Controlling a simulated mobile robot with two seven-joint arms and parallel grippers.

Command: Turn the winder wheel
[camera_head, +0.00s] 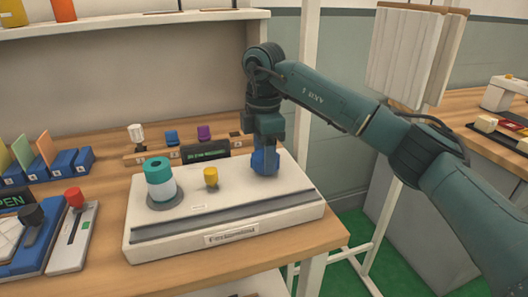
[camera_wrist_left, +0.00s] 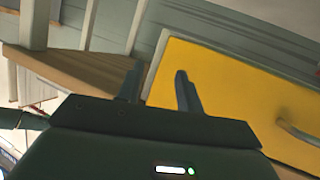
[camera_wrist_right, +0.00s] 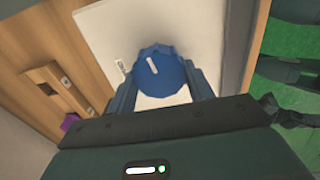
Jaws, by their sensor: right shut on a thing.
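The blue winder wheel (camera_head: 264,161) sits on the right part of a white machine box (camera_head: 226,236) on the wooden table. In the right wrist view the wheel (camera_wrist_right: 161,72) shows a lobed rim and a white mark. My right gripper (camera_head: 265,150) points down from above, shut on the wheel, with one finger on each side of it. It also shows in the right wrist view (camera_wrist_right: 163,88). My left gripper (camera_wrist_left: 160,88) is open and empty in the left wrist view, in front of a yellow panel, and is not in the head view.
A teal and white spool (camera_head: 160,180) and a yellow knob (camera_head: 211,177) stand on the same box. A wooden rack (camera_head: 150,156) with small coloured pieces is behind it. A blue device (camera_head: 30,245) and a lever unit (camera_head: 75,235) lie at left.

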